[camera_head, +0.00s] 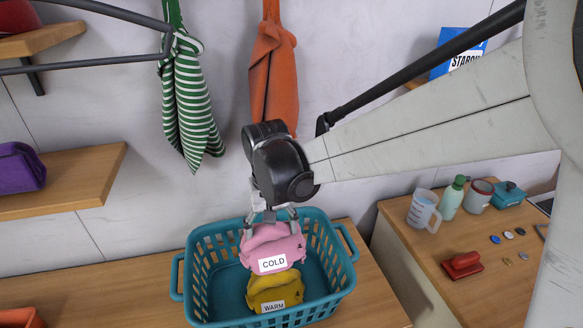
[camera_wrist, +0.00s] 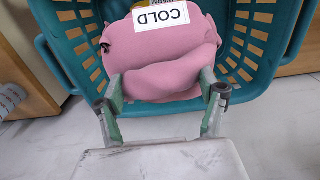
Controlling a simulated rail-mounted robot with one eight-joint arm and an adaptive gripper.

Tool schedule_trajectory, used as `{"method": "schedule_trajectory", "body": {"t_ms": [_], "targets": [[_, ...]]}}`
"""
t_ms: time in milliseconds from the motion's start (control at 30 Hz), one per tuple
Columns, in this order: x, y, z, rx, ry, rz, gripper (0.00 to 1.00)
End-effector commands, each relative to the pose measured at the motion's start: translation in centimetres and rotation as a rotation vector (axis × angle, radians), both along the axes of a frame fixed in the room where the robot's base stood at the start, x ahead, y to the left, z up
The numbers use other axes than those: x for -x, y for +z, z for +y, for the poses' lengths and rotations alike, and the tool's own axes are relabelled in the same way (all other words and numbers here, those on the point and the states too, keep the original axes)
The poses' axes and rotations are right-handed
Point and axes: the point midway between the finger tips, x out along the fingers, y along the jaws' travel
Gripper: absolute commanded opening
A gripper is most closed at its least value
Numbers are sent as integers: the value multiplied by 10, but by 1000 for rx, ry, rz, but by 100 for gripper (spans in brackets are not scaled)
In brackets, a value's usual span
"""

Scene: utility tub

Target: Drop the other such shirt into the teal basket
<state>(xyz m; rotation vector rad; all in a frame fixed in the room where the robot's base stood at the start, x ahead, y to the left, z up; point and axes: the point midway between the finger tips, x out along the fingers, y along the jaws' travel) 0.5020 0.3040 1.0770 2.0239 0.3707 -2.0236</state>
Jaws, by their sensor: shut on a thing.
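My gripper (camera_head: 269,220) is shut on a folded pink shirt (camera_head: 274,247) with a white label that reads COLD. It holds the shirt over the teal basket (camera_head: 192,268), at the level of its rim or a little above. In the wrist view the pink shirt (camera_wrist: 165,65) sits between the two fingers (camera_wrist: 163,92), with the basket (camera_wrist: 72,45) behind it. A folded yellow shirt (camera_head: 272,287) labelled WARM lies in the basket, below the pink one. The pink shirt partly hides it.
The basket stands on a wooden counter (camera_head: 368,300). A striped green cloth (camera_head: 188,105) and an orange cloth (camera_head: 273,70) hang behind. A purple bundle (camera_head: 20,168) sits on the left shelf.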

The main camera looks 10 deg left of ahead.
Motion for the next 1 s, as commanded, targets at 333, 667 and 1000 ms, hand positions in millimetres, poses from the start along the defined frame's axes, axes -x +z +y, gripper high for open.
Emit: {"method": "schedule_trajectory", "body": {"t_ms": [333,667,1000], "targets": [[0,-32,0,0,0,0,38],[0,-32,0,0,-1,0,79],[0,-32,0,0,-1,0,94]]}}
